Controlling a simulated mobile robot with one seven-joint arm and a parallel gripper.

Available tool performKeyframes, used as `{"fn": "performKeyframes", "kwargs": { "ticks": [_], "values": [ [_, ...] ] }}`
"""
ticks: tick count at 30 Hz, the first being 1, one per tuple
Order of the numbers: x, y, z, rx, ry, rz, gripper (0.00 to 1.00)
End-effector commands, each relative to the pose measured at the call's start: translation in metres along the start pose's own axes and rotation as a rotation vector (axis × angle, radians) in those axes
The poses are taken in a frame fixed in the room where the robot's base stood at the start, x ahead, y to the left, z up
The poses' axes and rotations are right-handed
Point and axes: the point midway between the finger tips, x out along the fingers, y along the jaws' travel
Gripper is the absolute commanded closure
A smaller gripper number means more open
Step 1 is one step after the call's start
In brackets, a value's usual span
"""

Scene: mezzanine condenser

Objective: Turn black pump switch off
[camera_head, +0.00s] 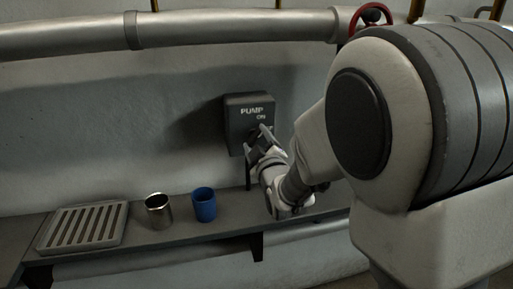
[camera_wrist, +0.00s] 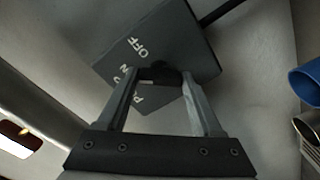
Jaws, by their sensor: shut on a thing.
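The dark grey pump switch box (camera_head: 237,112) is fixed to the wall in the middle of the head view, with "PUMP" and "ON" lettered on it. It fills the upper middle of the wrist view (camera_wrist: 195,55), where "OFF" is also readable. The black switch handle (camera_wrist: 161,70) sits between my fingertips. My gripper (camera_head: 259,141) is at the box's lower right front, and its fingers are shut on the handle. In the head view my gripper covers the handle and the lower face of the box. The handle's exact angle is hard to tell.
Below the box runs a grey shelf (camera_head: 180,237). On it are a slatted rack (camera_head: 84,227), a metal cup (camera_head: 157,210) and a blue cup (camera_head: 204,204), left of my gripper. A pipe (camera_head: 200,28) crosses above, with a red valve wheel (camera_head: 353,23) at its right.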

Motion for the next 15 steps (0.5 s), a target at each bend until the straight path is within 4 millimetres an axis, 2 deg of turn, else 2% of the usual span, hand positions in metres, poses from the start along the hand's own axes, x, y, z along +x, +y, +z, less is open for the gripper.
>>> {"fn": "performKeyframes", "kwargs": {
  "ticks": [15],
  "values": [
    [0.0,-0.0032,0.0035,0.482,0.004,0.004,0.88]
  ]
}}
